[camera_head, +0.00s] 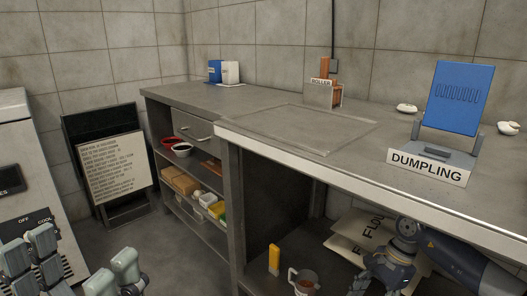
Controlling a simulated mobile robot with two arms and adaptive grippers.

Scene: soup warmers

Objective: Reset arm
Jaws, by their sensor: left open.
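My left gripper (75,268) shows at the bottom left edge. Its pale grey-green fingers stand apart with nothing visible between them. It is in front of the grey machine and the floor. My right arm comes in from the bottom right, below the worktop edge. Its gripper (383,275) is partly cut off by the frame's lower edge, near the flour sacks (354,238) on the low shelf. Its fingertips are too hidden to judge.
A mug (304,281) and yellow item (274,260) stand below. A sign board (112,166) leans left. Floor between is clear.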

